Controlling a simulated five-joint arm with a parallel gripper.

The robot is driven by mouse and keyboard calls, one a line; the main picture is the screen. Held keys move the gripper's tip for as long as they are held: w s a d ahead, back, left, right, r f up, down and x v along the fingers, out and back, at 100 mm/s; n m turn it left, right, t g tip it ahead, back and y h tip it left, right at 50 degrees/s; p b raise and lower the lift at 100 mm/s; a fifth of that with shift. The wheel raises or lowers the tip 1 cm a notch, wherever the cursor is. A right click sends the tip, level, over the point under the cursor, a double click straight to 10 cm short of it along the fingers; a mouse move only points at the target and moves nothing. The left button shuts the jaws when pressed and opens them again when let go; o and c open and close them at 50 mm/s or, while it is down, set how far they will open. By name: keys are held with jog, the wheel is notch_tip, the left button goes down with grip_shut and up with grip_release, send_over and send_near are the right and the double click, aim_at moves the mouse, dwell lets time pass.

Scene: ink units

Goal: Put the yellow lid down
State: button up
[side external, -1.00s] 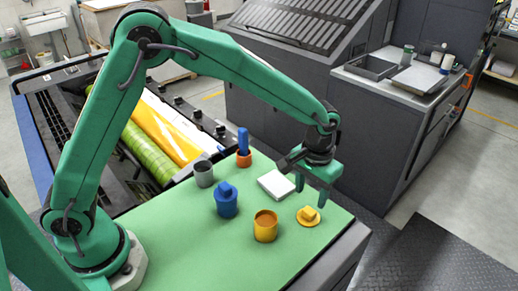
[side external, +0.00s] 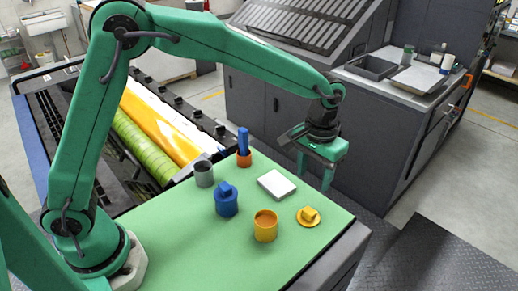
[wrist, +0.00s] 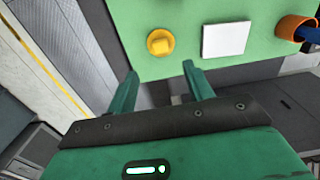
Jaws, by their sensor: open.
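The yellow lid (side external: 308,216) lies flat on the green mat, its knob up, to the right of the yellow pot. It also shows in the wrist view (wrist: 160,42), beyond my fingertips and apart from them. The yellow pot (side external: 265,227) stands open at the top, with orange-brown contents visible. My gripper (side external: 313,183) is open and empty, raised above the mat's far right edge. In the wrist view my gripper (wrist: 161,70) has its two fingers spread with nothing between them.
A white square block (side external: 277,185) lies near my gripper. A lidded blue pot (side external: 227,201), a grey cup (side external: 203,173) and an orange holder (side external: 243,159) with a blue-handled item stand to the left. The green mat's (side external: 190,250) front area is clear.

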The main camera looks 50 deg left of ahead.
jog(key=s+a+r+t, duration=0.4)
jog(key=s+a+r, duration=0.8)
jog(key=s+a, duration=0.3)
jog(key=s+a+f+t, duration=0.1)
jog(key=s+a, duration=0.4)
jog(key=s, duration=0.1)
jog(key=shift+s+t, duration=0.3)
jog(key=shift+s, duration=0.1)
